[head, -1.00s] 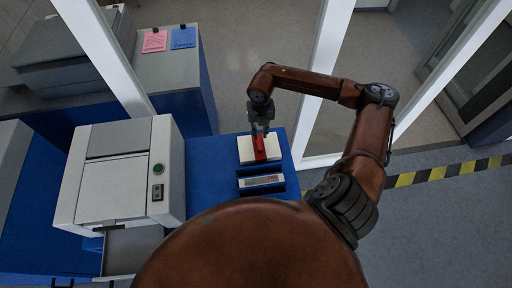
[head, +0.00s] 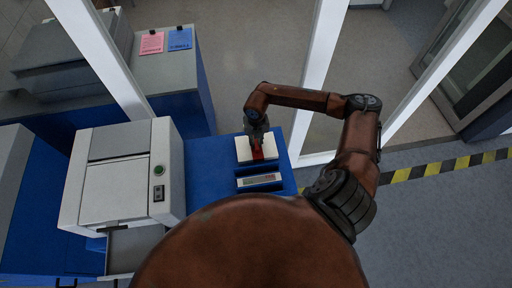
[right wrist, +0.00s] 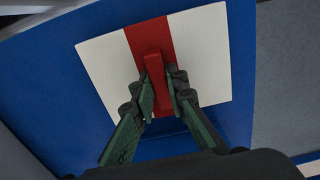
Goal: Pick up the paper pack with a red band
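The paper pack (head: 242,148) is a white block with a red band across its middle, lying flat on the blue top. A raised red grip (right wrist: 155,75) stands up from the band. My right gripper (head: 257,142) is down at the pack, and in the right wrist view its two fingers (right wrist: 159,90) stand on either side of the red grip, very close to it. Whether they press on it I cannot tell. In the head view the gripper hides part of the band. My left gripper is not in view.
A tray (head: 260,188) with another pack in it sits just in front. A grey and white machine (head: 120,175) with an open drawer stands at left. A pink card (head: 152,43) and a blue card (head: 180,39) lie on the cabinet behind. A white frame post (head: 318,85) rises behind right.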

